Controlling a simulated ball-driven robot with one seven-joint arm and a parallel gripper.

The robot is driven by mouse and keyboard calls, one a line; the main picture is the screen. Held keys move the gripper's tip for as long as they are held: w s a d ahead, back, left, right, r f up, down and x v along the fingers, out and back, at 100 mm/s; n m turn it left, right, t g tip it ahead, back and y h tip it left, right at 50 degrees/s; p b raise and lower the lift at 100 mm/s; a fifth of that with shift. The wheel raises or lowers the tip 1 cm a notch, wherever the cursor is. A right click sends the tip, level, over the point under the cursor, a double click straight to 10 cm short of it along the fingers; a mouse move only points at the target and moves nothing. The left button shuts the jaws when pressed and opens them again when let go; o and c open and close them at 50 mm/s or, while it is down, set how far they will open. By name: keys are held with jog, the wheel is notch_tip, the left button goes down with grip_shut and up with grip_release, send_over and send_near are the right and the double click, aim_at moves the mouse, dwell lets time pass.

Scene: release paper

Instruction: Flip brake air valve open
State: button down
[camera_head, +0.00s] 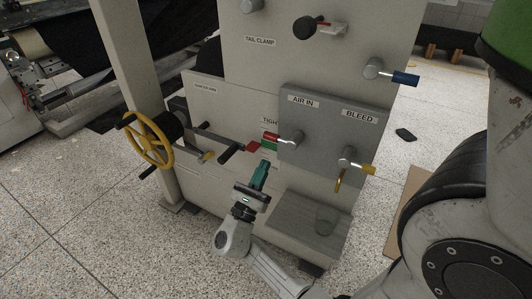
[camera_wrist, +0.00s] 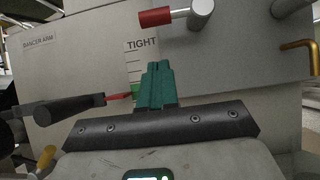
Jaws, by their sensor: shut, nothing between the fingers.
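The grey valve plate (camera_head: 320,110) bears the labels AIR IN and BLEED. Under AIR IN is a silver valve (camera_head: 292,138) with a red handle (camera_head: 270,136) pointing left. The red handle also shows at the top of the wrist view (camera_wrist: 155,17). Under BLEED is a valve with a yellow handle (camera_head: 365,168) pointing right and a brass pipe below. No label reading brake is legible. My gripper (camera_head: 262,168) is below the red handle, apart from it. Its green fingers (camera_wrist: 157,70) are together and empty, in front of the TIGHT scale.
A black lever with a red tip (camera_wrist: 70,108) stands left of my fingers. A yellow handwheel (camera_head: 150,140) is farther left. A grey ledge (camera_head: 300,222) juts out below the plate.

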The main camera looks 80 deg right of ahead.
jog(key=shift+s+d+r, duration=0.1)
jog(key=shift+d+r, duration=0.25)
jog(key=shift+r, duration=0.45)
jog(key=shift+s+d+r, duration=0.1)
jog(key=shift+d+r, duration=0.2)
jog(key=shift+r, duration=0.45)
jog(key=shift+d+r, duration=0.35)
jog(key=shift+r, duration=0.45)
